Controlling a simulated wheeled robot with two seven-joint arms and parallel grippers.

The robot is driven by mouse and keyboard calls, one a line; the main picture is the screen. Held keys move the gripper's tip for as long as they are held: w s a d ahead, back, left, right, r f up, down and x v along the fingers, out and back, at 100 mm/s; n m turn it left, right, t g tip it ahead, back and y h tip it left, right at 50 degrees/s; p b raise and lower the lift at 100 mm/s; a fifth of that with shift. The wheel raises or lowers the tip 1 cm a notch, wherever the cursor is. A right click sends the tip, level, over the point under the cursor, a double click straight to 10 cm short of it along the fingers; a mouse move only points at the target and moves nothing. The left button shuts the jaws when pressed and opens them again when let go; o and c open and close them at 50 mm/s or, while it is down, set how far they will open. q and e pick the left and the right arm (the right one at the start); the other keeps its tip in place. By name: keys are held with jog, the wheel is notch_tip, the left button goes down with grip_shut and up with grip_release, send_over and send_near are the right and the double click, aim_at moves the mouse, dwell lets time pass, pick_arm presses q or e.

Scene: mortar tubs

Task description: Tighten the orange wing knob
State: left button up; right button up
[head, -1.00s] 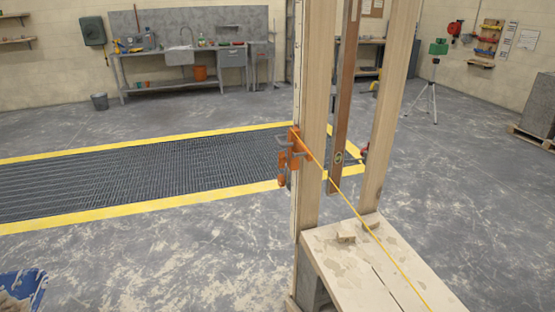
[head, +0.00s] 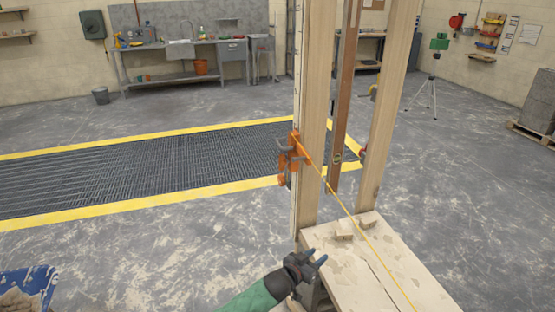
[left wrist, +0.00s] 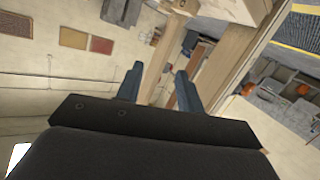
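An orange clamp (head: 294,152) sits on the left wooden post (head: 312,110) in the head view. Orange parts stick out on its left side and hang below. The wing knob is too small there to tell clearly from the rest of the clamp. My left gripper (head: 318,257) is below the clamp, beside the left edge of the board, apart from both. Its two fingers are spread with nothing between them, as the left wrist view (left wrist: 158,86) also shows. My right gripper is not in view.
A yellow line (head: 350,212) runs from the clamp across the board (head: 385,275), which holds mortar bits. A brown level (head: 342,100) stands between the left post and the right post (head: 386,120). A blue tub (head: 40,285) is at lower left.

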pick_arm(q)
jog(key=w+a+r+m+h+p, duration=0.25)
jog(key=w+r, duration=0.25)
jog(key=w, duration=0.3)
jog(key=m+g+h+p, duration=0.3)
jog(key=m+g+h, duration=0.1)
jog(key=m+g, duration=0.15)
send_near(284, 162)
jog(key=w+r, duration=0.1)
jog(key=p+x, duration=0.3)
jog(key=x, duration=0.4)
jog(key=shift+w+d+p, duration=0.2)
jog(key=shift+p, duration=0.15)
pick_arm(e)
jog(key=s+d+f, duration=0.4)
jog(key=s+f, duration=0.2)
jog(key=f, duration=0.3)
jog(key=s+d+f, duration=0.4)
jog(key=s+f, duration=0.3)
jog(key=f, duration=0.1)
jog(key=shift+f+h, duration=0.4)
pick_arm(q)
jog(key=shift+g, duration=0.25)
grip_shut()
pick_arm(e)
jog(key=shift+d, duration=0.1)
